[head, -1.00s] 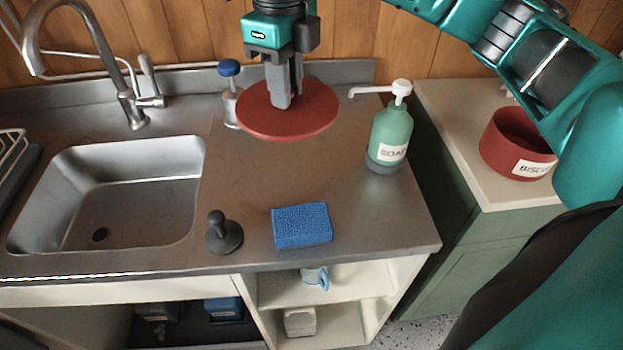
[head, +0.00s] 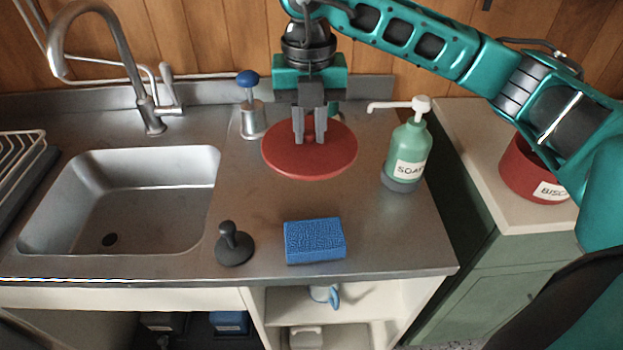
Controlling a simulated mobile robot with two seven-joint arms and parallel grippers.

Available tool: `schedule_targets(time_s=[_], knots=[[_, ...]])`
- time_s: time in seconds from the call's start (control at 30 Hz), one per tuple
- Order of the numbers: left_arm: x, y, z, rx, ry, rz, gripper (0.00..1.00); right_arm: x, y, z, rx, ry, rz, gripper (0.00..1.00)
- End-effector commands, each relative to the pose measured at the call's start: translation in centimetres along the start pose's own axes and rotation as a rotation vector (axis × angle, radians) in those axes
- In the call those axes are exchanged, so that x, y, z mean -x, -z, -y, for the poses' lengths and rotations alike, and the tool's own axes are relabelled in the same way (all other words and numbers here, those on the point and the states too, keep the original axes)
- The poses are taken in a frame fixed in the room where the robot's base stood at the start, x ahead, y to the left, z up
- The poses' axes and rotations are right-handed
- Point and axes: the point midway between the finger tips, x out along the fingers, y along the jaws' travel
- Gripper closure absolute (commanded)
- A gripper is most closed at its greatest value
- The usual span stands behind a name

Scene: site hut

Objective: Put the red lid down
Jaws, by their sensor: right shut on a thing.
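The red lid (head: 285,160) is a flat round disc over the steel counter (head: 375,225), behind the blue sponge. My right gripper (head: 309,139) points down from above and is shut at the lid's middle. The knob or grip point is hidden between the fingers. The lid looks level and low. I cannot tell whether its underside touches the counter. My left gripper is not in view.
A green soap bottle (head: 408,150) stands right of the lid, and a blue-topped dispenser (head: 252,115) at its back left. A blue sponge (head: 314,241), dark plunger-like stopper (head: 234,245) and sink (head: 125,200) are nearer. A red biscuit pot (head: 525,172) stands right, partly behind my arm.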

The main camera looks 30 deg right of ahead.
Motion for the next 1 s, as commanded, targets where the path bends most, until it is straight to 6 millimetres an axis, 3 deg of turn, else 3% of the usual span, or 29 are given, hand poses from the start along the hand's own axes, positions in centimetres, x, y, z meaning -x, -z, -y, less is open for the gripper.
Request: schedule_targets(time_s=[0.1,0.23,0.47,0.73,1.0], knots=[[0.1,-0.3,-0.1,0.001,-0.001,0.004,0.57,-3.3,0.1,0.1,0.000,0.003,-0.003,1.00],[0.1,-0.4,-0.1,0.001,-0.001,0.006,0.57,-5.7,0.0,0.1,0.001,0.002,-0.002,1.00],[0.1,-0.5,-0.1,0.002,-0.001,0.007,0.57,-7.4,0.0,0.0,0.000,0.000,-0.001,1.00],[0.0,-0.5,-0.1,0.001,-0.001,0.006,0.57,-11.0,0.0,0.0,0.001,0.002,-0.001,1.00],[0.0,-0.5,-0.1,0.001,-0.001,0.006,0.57,-11.3,0.0,0.0,0.002,-0.001,0.001,1.00]])
